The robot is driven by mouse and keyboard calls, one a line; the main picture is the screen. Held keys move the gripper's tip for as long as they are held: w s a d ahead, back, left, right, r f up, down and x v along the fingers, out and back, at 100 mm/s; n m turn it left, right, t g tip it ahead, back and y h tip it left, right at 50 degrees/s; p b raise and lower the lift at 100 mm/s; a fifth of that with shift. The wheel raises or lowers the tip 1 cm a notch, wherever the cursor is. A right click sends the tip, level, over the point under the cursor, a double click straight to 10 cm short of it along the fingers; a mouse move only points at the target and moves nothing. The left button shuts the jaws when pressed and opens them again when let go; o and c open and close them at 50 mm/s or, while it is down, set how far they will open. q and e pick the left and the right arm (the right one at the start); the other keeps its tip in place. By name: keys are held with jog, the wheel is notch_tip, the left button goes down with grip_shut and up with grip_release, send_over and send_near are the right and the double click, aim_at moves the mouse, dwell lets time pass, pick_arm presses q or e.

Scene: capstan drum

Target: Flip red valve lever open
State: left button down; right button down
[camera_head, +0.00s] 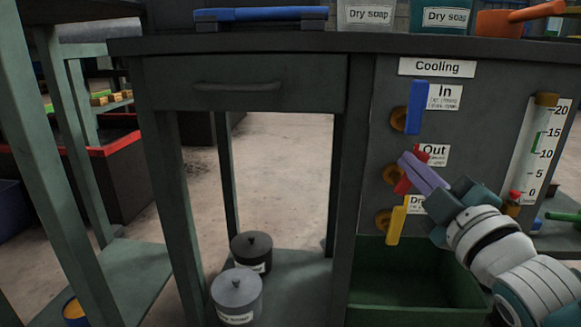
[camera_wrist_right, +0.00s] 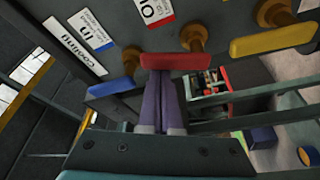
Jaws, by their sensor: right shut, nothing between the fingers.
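The red valve lever (camera_head: 403,185) is on the Cooling panel beside the "Out" label, between the blue and yellow levers. In the head view it slants from lower left to upper right, and its middle is hidden behind my right gripper's purple fingers. My right gripper (camera_head: 408,161) is shut and empty, its fingertips at the lever. In the right wrist view the red lever (camera_wrist_right: 176,62) lies across the tips of the closed fingers (camera_wrist_right: 160,75); they look to be against it, but I cannot tell whether they touch. My left gripper is not in view.
The blue lever (camera_head: 417,107) is above and the yellow lever (camera_head: 396,222) close below, both nearly upright. A gauge (camera_head: 537,150) stands at the panel's right. A green bin (camera_head: 415,290) sits below. The worktop edge (camera_head: 250,44) overhangs the panel. Two dark pots stand on the lower shelf.

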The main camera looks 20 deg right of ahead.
jog(key=shift+s+d+f+m+g+h+b, duration=0.15)
jog(key=shift+s+d+f+m+h+b, duration=0.7)
jog(key=shift+m, duration=1.9)
jog(key=shift+w+d+f+m+g+h+b, duration=0.1)
jog(key=shift+w+d+f+m+h+b, duration=0.2)
jog(key=shift+m+h, duration=1.75)
jog(key=shift+s+d+f+m+g+h+b, duration=0.15)
jog(key=shift+s+d+f+m+h+b, duration=0.45)
jog(key=shift+m, duration=2.8)
jog(key=shift+w+r, duration=0.1)
notch_tip(320, 180, up, 5)
jog(key=p, duration=0.4)
jog(key=v, duration=1)
jog(key=shift+f+p, duration=0.45)
jog(key=shift+d, duration=0.1)
